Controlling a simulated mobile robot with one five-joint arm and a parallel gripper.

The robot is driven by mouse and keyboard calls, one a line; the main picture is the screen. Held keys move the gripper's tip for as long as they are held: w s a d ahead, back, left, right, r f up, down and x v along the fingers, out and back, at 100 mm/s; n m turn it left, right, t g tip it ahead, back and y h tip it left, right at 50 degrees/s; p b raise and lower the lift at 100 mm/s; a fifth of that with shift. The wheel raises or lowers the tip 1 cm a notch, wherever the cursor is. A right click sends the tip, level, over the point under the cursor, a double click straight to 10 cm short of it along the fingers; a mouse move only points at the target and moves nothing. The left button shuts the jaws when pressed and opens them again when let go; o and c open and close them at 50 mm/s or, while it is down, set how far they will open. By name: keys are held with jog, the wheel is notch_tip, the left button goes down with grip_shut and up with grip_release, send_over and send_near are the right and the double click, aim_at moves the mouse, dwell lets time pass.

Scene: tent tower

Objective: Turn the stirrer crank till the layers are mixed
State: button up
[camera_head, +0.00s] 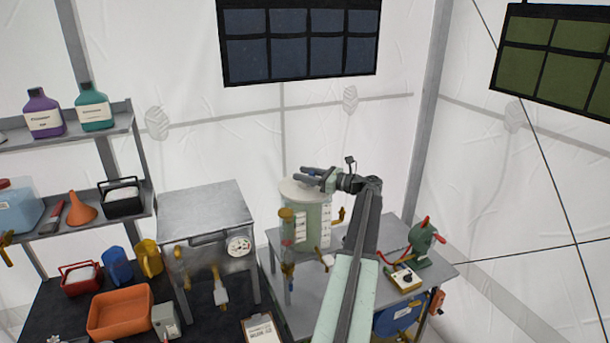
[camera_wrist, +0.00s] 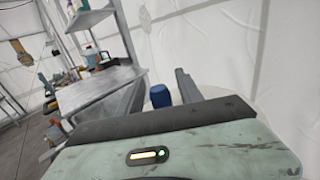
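The pale green tank (camera_head: 312,219) with a white lid stands on the grey bench. My gripper (camera_head: 306,174) is just above the lid, reaching in from the right. In the wrist view a blue upright knob (camera_wrist: 160,96), seemingly the stirrer crank's handle, stands between the two dark fingers of my gripper (camera_wrist: 159,88). The fingers look open, with a gap on each side of the knob. The crank arm under the knob is hidden. The layers in the tank cannot be made out. A sight tube (camera_head: 287,243) with a brass-coloured top stands at the tank's front left.
A metal cabinet (camera_head: 208,224) with a gauge stands left of the bench (camera_head: 312,281). A green device with red handles (camera_head: 422,237) and a small white box (camera_head: 404,279) are at the bench's right. Shelves with bottles (camera_head: 93,108) are at far left.

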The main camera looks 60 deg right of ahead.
jog(key=s, duration=0.5)
jog(key=s+d, duration=0.1)
jog(key=s, duration=0.1)
jog(key=shift+s, duration=0.35)
